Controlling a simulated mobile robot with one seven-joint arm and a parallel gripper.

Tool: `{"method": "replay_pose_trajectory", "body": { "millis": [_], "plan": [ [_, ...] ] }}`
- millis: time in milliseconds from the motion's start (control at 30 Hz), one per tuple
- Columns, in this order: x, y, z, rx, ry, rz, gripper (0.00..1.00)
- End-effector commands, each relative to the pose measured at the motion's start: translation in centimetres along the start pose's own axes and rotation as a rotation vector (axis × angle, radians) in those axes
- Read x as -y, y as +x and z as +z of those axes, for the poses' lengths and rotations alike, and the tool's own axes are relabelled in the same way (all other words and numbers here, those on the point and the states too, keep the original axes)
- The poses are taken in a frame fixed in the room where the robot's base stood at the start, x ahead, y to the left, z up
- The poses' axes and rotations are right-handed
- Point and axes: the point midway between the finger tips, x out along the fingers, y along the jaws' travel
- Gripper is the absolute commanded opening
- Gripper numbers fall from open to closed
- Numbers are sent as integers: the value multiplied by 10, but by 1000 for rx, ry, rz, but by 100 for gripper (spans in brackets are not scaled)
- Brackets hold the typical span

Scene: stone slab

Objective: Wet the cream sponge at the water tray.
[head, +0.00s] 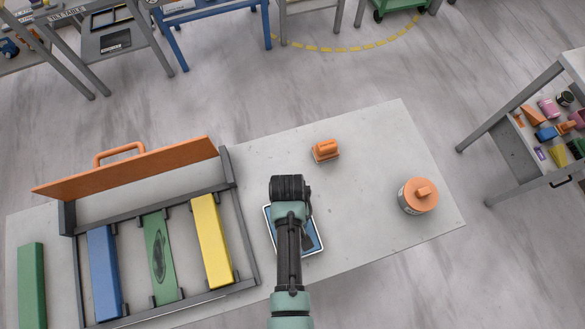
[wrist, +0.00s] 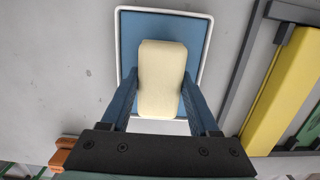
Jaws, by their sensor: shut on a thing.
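The cream sponge (wrist: 162,75) is between the two blue fingers of my gripper (wrist: 160,84) in the wrist view, and the gripper is shut on it. The sponge is over the water tray (wrist: 132,32), a shallow rectangle with a white rim and blue inside. I cannot tell whether the sponge touches the tray's bottom. In the head view the tray (head: 314,235) shows on the slab around my arm, which covers much of it. The sponge and my fingertips are hidden there.
An orange-handled block (head: 326,151) and an orange-lidded canister (head: 418,196) stand right of the tray. Left is a dark rack (head: 249,254) with blue, green and yellow bars and a raised orange board (head: 135,168). A loose green bar (head: 31,285) lies far left. The slab's right part is mostly clear.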

Motion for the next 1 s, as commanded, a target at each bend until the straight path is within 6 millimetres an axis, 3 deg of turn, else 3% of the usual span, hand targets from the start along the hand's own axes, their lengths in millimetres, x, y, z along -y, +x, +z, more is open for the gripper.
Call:
{"method": "replay_pose_trajectory", "body": {
  "millis": [1000],
  "plan": [
    [0,6,-1,0,0,0,17]
  ]
}}
